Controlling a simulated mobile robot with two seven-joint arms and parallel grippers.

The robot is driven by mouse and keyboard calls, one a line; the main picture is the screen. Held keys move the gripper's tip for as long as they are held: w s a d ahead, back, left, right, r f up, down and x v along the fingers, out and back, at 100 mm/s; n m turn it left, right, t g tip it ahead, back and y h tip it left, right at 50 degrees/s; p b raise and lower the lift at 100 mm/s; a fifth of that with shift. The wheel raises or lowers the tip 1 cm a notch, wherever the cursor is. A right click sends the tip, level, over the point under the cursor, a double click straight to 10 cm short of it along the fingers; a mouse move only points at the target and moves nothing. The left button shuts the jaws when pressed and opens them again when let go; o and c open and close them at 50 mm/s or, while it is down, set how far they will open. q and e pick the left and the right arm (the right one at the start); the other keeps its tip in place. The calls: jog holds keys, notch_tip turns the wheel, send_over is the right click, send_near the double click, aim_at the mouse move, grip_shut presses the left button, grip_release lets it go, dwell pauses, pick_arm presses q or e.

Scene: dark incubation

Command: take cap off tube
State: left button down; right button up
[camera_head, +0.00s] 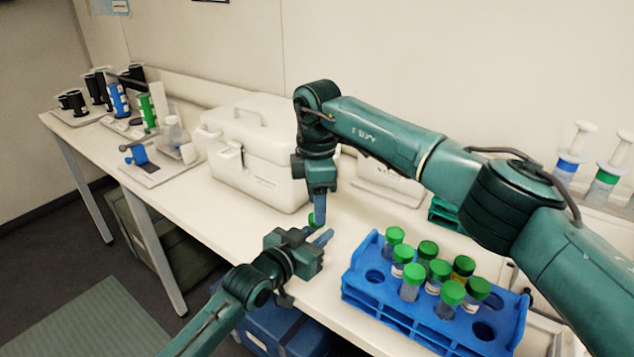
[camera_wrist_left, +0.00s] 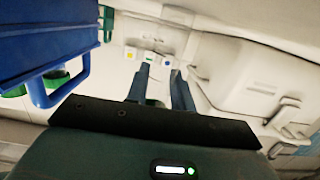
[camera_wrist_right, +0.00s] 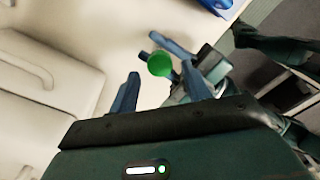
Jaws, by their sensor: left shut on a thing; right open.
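A tube with a green cap (camera_head: 312,219) is held by my left gripper (camera_head: 318,237) beside the blue rack. The cap shows clearly in the right wrist view (camera_wrist_right: 160,64), and the tube body is mostly hidden by the fingers. In the left wrist view, the left gripper (camera_wrist_left: 160,88) has its fingers slightly apart around the tube, which is hard to make out. My right gripper (camera_head: 318,208) points down just above the cap. In the right wrist view, the right gripper (camera_wrist_right: 162,88) is open, with the cap between its fingers in the picture; contact cannot be told.
A blue rack (camera_head: 362,287) holding several green-capped tubes stands just right of the grippers. A white lidded box (camera_head: 262,165) is behind left. Bottles and small stands line the far left of the bench (camera_head: 190,220). Large syringes (camera_head: 567,165) stand at the right.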

jog(key=shift+f, duration=1.25)
jog(key=shift+c, duration=0.5)
